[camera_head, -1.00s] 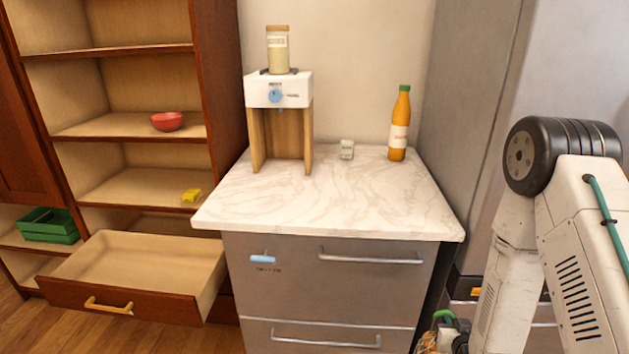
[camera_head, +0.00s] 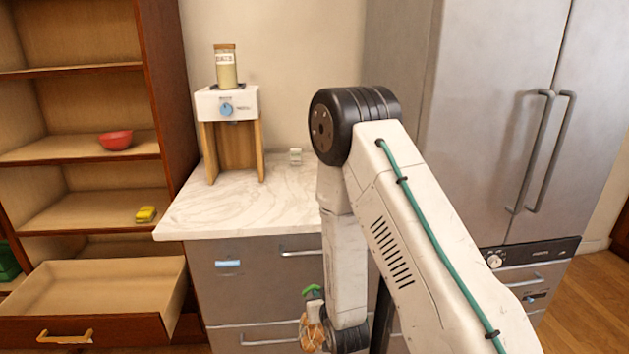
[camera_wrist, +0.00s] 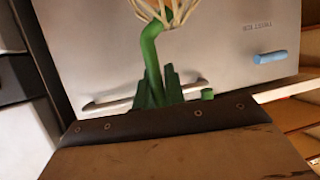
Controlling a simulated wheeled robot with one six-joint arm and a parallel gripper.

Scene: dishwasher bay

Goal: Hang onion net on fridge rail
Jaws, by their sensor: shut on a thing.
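The onion net (camera_head: 312,334), an orange-tan mesh bag with a green loop on top, hangs low in front of the grey drawers in the head view. In the wrist view, part of the net (camera_wrist: 165,10) shows at the top edge, with its green loop running down to my gripper (camera_wrist: 165,92). My gripper is shut on the green loop; its exact grip is partly hidden. The grey fridge (camera_head: 490,110) stands at right with two upright bar handles (camera_head: 541,150). I cannot make out a separate rail.
A wooden drawer (camera_head: 105,290) stands open at lower left. Shelves hold a red bowl (camera_head: 115,140) and a yellow sponge-like block (camera_head: 146,214). Floor shows at far right.

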